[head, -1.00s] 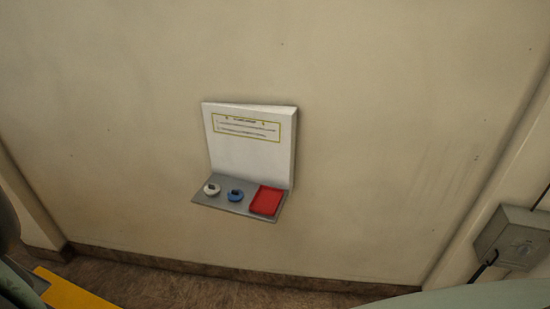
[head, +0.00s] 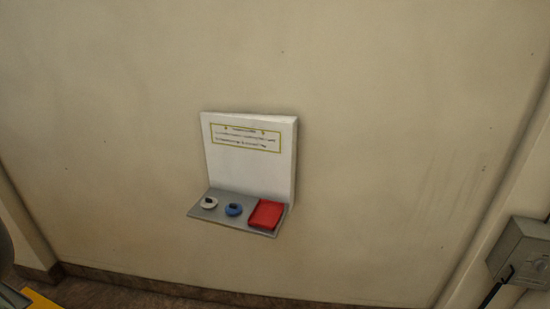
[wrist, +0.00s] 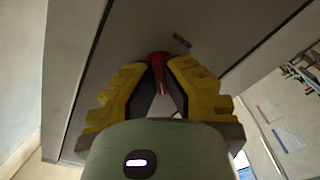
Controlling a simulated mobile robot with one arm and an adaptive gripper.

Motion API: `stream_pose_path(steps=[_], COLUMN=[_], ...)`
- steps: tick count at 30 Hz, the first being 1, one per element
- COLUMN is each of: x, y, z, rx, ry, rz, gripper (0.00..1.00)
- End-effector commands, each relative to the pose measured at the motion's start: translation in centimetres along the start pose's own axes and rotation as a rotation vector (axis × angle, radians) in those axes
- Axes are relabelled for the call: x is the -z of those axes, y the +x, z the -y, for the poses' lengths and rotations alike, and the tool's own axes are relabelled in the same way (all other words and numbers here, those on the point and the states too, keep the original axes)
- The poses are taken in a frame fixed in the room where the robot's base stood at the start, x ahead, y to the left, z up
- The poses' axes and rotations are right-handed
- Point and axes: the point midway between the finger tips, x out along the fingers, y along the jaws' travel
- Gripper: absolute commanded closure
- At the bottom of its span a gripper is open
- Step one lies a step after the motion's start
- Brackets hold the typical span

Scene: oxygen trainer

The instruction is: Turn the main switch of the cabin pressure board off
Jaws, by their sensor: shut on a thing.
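My gripper (wrist: 160,82) shows in the wrist view, its yellow-and-black fingers closed in on a red handle (wrist: 158,62). The red handle stands out from a large grey panel (wrist: 135,35), with a small dark label (wrist: 181,40) beside it. I take the handle for the main switch; the label is too small to read, so the frames do not confirm it. The lower part of the handle is between the fingertips. My gripper and this handle are not in the head view.
In the head view, a white wall panel (head: 250,170) has a grey shelf (head: 234,222) with a white knob (head: 209,203), a blue knob (head: 233,210) and a red pad (head: 266,214). A grey box (head: 522,252) is at the right. Bare wall surrounds the panel.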

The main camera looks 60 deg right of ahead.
Motion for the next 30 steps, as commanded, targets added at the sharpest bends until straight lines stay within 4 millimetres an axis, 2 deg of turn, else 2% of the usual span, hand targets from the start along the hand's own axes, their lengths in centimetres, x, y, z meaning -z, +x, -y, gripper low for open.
stream_pose_path(steps=[18, 19, 27, 30], x=[-0.05, -0.05, -0.01, 0.0], y=[0.02, 0.02, 0.02, 0.02], z=[0.1, 0.1, 0.07, 0.05], rx=[0.003, 0.003, 0.002, 0.002], ry=[-0.044, -0.043, -0.043, -0.042], rz=[0.001, 0.001, 0.0, 0.0], gripper=[1.0, 0.9, 0.62, 0.61])
